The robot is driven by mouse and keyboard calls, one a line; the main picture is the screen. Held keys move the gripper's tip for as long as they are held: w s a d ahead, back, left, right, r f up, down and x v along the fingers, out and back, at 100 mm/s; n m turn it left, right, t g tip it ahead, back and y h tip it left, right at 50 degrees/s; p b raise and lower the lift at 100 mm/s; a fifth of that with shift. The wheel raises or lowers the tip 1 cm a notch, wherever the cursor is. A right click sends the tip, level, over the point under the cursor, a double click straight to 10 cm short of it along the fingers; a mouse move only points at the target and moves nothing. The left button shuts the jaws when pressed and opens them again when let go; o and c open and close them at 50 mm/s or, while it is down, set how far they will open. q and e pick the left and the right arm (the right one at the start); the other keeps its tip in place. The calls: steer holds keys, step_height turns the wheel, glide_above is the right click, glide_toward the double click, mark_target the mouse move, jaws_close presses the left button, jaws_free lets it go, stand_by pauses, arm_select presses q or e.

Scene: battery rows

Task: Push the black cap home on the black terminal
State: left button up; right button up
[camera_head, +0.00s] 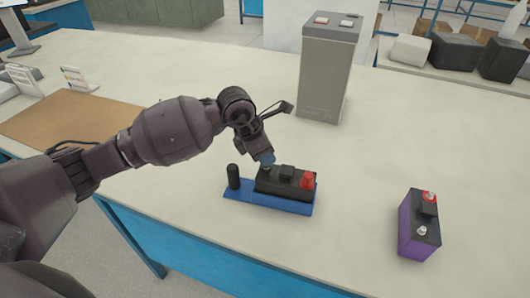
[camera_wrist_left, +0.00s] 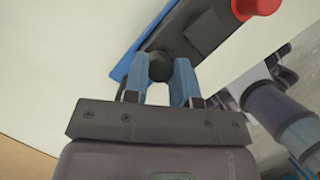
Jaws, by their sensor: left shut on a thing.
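A black battery (camera_head: 285,182) sits on a blue tray (camera_head: 275,203); it also shows in the left wrist view (camera_wrist_left: 190,38). A red cap (camera_head: 308,181) is at its right end and shows in the wrist view (camera_wrist_left: 256,8). My left gripper (camera_head: 266,160) points down at the battery's left end. In the wrist view its blue fingers (camera_wrist_left: 160,82) are shut on the round black cap (camera_wrist_left: 160,66). The cap is at the battery's end, and the black terminal is hidden. I cannot tell how far down the cap sits. My right gripper is not in view.
A black upright cylinder (camera_head: 233,177) stands on the tray's left end. A purple battery (camera_head: 419,227) stands at the right, and a tall grey battery (camera_head: 325,70) at the back. A brown board (camera_head: 70,122) lies at the left. The table between the batteries is clear.

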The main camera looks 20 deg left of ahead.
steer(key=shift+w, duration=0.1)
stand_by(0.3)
arm_select(q)
steer(key=shift+f, duration=0.15)
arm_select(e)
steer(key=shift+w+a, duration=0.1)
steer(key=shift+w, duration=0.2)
arm_select(q)
steer(key=shift+f, duration=0.25)
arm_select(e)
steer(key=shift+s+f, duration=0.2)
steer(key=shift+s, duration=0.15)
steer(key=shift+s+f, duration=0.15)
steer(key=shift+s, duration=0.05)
